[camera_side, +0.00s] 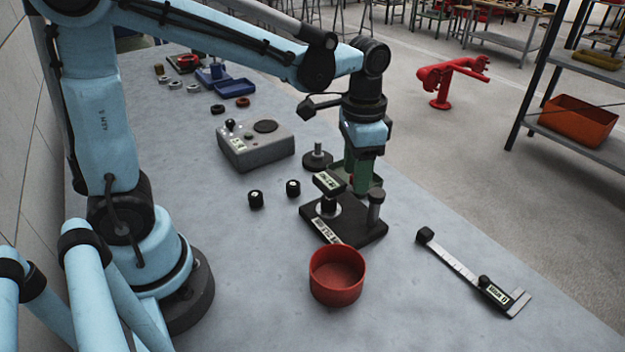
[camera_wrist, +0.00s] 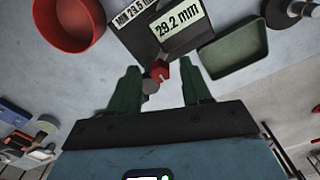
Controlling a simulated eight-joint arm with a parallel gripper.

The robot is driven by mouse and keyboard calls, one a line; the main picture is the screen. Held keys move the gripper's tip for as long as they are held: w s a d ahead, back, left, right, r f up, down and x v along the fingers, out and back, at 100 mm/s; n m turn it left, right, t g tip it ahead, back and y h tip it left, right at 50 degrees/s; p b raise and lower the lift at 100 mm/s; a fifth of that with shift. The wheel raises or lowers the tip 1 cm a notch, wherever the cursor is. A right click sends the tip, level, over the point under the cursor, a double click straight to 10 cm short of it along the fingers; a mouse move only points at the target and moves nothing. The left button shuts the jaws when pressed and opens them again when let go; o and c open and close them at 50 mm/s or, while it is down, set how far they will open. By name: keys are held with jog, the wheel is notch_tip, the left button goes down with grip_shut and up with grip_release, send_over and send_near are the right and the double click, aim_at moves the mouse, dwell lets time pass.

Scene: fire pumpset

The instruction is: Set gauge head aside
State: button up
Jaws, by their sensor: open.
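The gauge is a dark stand (camera_side: 362,232) on the bench, with a head that carries a 29.2 mm display (camera_wrist: 180,27); the head's block also shows in the side view (camera_side: 329,183). Its base plate has a MIN label (camera_wrist: 132,17). My gripper (camera_side: 362,182) points down just behind the gauge. In the wrist view its green fingers (camera_wrist: 160,78) are apart, with a small red part (camera_wrist: 160,70) showing between them. I cannot tell whether they touch it. The arm and fingers hide part of the gauge's far side.
A red bowl (camera_side: 337,286) stands in front of the gauge, and a green tray (camera_wrist: 234,51) lies close beside it. A caliper (camera_side: 470,268) lies to the right. A grey control box (camera_side: 255,149) and two small black knobbed parts (camera_side: 256,199) are to the left.

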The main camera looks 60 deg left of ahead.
grip_shut()
dwell(0.3)
jog(key=shift+w+m, duration=0.1)
jog(key=shift+m, duration=0.2)
jog(key=shift+w+d+m, duration=0.1)
jog(key=shift+w+m, duration=0.75)
jog(key=shift+m, duration=1.7)
jog(key=shift+w+d+m, duration=0.15)
jog(key=shift+w+m, duration=0.7)
jog(key=shift+m, duration=1.65)
jog(key=shift+w+d+m, duration=0.1)
jog(key=shift+w+m, duration=0.75)
jog(key=shift+m, duration=1.7)
grip_release()
